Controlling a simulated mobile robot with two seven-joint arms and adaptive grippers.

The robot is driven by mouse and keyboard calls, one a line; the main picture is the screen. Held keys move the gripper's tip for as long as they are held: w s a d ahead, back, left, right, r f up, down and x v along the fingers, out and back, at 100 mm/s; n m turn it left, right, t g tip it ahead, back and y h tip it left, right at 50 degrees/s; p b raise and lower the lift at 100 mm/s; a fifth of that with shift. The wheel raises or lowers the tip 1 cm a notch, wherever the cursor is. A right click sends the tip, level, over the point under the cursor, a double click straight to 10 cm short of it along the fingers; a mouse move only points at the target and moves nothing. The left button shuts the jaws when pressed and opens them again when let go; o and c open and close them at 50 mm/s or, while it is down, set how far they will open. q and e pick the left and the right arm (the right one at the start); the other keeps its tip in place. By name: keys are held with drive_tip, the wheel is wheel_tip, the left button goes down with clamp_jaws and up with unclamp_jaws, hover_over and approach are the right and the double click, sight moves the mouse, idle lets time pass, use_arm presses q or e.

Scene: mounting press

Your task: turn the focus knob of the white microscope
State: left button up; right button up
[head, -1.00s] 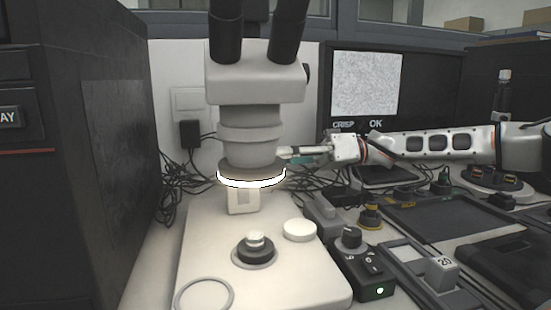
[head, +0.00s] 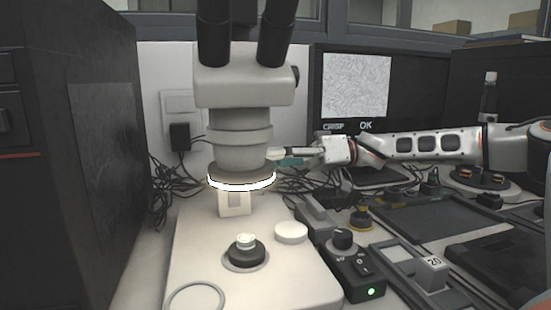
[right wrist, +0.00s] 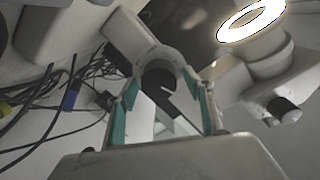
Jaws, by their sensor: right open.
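The white microscope (head: 245,85) stands on its pale base (head: 200,245), with a lit ring (head: 240,183) under its head. My right gripper (head: 272,157) comes in from the right, behind and beside the lower part of the head; its fingertips are partly hidden in the head view. In the right wrist view my right gripper (right wrist: 158,84) is open, its teal fingers on either side of a dark round knob (right wrist: 158,78), which looks like the focus knob. I cannot tell whether the fingers touch it. My left gripper is not in view.
A monitor (head: 357,85) behind shows a grey texture and reads CRISP and OK. A control box (head: 350,270) with a knob and green light stands right of the base. Cables (head: 170,180) hang behind. A dark cabinet (head: 75,150) fills the left.

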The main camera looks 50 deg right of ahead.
drive_tip(key=v, duration=1.2)
idle(0.7)
idle(0.9)
